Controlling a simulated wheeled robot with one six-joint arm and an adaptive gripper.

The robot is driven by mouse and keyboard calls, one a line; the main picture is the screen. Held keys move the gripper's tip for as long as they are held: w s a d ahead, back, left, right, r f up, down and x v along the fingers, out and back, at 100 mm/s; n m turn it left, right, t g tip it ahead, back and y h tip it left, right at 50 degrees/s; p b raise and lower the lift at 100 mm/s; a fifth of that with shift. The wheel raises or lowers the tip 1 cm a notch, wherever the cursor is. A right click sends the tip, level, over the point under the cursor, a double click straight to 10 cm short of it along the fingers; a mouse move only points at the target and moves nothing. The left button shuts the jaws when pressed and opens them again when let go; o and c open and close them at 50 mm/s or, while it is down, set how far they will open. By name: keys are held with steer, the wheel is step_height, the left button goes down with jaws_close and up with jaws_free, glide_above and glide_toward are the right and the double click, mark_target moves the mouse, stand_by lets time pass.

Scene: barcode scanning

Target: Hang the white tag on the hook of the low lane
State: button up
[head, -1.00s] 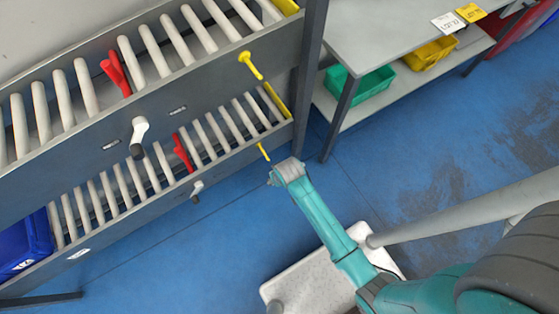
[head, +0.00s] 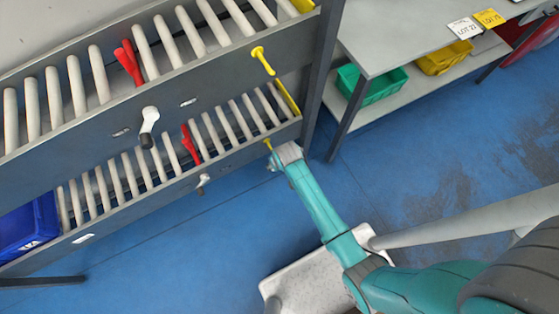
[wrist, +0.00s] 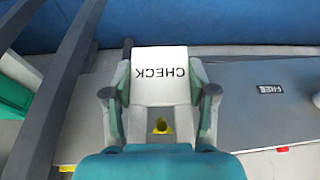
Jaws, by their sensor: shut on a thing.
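A white tag (wrist: 160,70) with the word CHECK, upside down in the wrist view, is between the fingers of my gripper (wrist: 160,92), which is shut on it. The low lane (head: 120,215) is the lower roller lane at the left. Its yellow hook (head: 267,143) sticks out near the right end, right beside the end of my arm. In the wrist view a yellow piece with a dark centre (wrist: 160,127) shows just below the tag, between the fingers. I cannot tell whether the hook passes through the tag. In the head view my gripper and the tag are mostly hidden.
The upper lane (head: 90,135) has its own yellow hook (head: 262,60). Red levers and white handles stick out from both lanes. A dark post (head: 322,75) stands right of the lanes. A shelf table (head: 400,40) holds green and yellow bins. Blue floor is open at right.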

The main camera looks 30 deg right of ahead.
steer(key=shift+w+f, duration=0.2)
steer(key=shift+w, duration=0.6)
steer(key=shift+w+f, duration=0.2)
steer(key=shift+w, duration=0.6)
steer(key=o, duration=1)
steer(key=v, duration=1.2)
steer(key=shift+w, duration=0.1)
